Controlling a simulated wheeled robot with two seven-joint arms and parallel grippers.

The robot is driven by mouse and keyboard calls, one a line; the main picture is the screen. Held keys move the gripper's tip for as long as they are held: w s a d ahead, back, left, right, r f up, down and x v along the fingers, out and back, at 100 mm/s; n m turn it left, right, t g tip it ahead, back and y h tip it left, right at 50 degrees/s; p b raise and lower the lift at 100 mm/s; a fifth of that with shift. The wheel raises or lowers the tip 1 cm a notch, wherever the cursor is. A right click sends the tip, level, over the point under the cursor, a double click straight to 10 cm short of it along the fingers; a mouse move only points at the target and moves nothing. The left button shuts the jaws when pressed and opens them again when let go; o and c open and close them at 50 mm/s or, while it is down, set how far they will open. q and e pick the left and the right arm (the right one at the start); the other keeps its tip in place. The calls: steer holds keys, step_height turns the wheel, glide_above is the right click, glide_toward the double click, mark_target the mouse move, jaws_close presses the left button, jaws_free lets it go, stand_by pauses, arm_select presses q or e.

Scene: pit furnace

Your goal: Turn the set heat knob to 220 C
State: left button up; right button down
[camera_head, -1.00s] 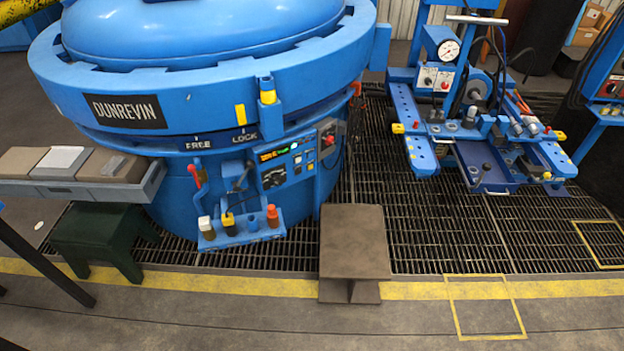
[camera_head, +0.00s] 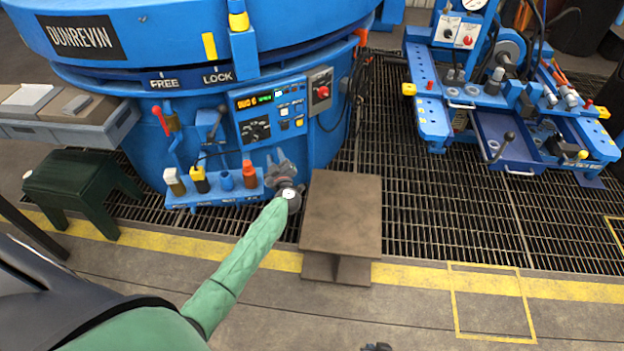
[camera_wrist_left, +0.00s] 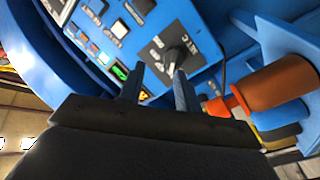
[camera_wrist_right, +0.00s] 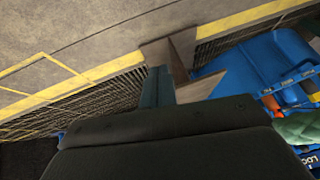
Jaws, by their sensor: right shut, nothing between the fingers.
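The set heat knob (camera_head: 256,129) is a black dial on the blue control panel of the furnace, below a small lit display (camera_head: 253,101). It also shows close up in the left wrist view (camera_wrist_left: 178,58), ahead of the fingers; its setting is too small to read. My left gripper (camera_head: 281,160) is in front of the panel, below and right of the knob. In the left wrist view its fingers (camera_wrist_left: 158,80) are apart, empty and not touching the knob. My right gripper (camera_head: 377,347) is barely in at the bottom edge; its fingers (camera_wrist_right: 158,86) are together and empty.
A blue shelf (camera_head: 215,197) with several coloured-top items, one orange (camera_head: 249,175), juts out below the panel. A red knob (camera_head: 323,92) is right of the panel. A brown stand (camera_head: 341,213) stands close right of my left arm. A green stool (camera_head: 80,190) is at left.

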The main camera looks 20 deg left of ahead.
mark_target(259, 138)
arm_select(q)
steer(key=shift+w+a+r+n+g+y+b, duration=0.15)
steer(key=shift+w+a+n+g+y, duration=0.25)
steer(key=shift+w+a, duration=0.85)
steer(key=shift+w+a+f+n+g+y+b, duration=0.1)
steer(key=shift+w+a+n+g+y+b, duration=0.35)
steer(key=shift+a, duration=1.35)
steer(key=shift+w+a+r+n+g+y+p, duration=0.15)
steer(key=shift+w+a+n+g, duration=0.3)
steer(key=shift+w+a, duration=0.95)
arm_select(e)
steer(key=shift+a+r+t, duration=0.1)
steer(key=shift+a+t, duration=0.2)
steer(key=shift+a, duration=0.25)
arm_select(q)
steer(key=shift+s+a, duration=0.1)
steer(key=shift+c, duration=0.2)
jaws_close()
